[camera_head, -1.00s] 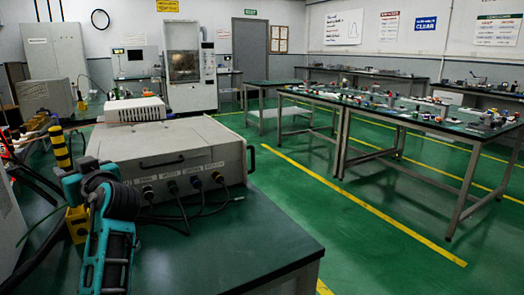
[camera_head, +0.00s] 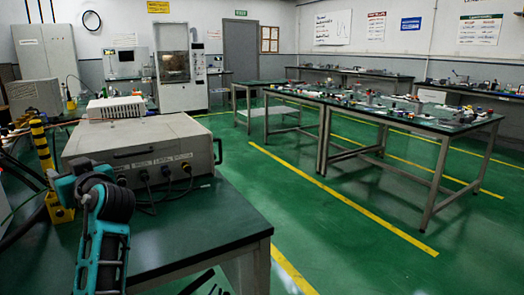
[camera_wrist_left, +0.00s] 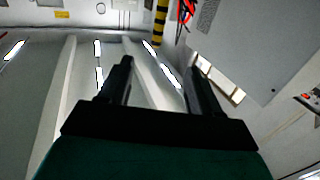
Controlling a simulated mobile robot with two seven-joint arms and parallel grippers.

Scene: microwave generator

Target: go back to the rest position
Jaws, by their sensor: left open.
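My left arm, teal and black, comes up at the lower left of the head view, in front of the bench. In that view its black joint hides part of the bench and I cannot make out the fingers. In the left wrist view my left gripper (camera_wrist_left: 160,68) shows two black fingers held well apart with nothing between them. They point up toward the light wall and ceiling and touch nothing that I can see. My right gripper is not in view.
A grey generator box (camera_head: 145,147) with cables stands on the green-topped bench (camera_head: 215,218) close to my left arm. A yellow-black striped post (camera_head: 42,150) stands left of it. A long table (camera_head: 390,113) with small parts is at right. Green floor (camera_head: 330,230) between is clear.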

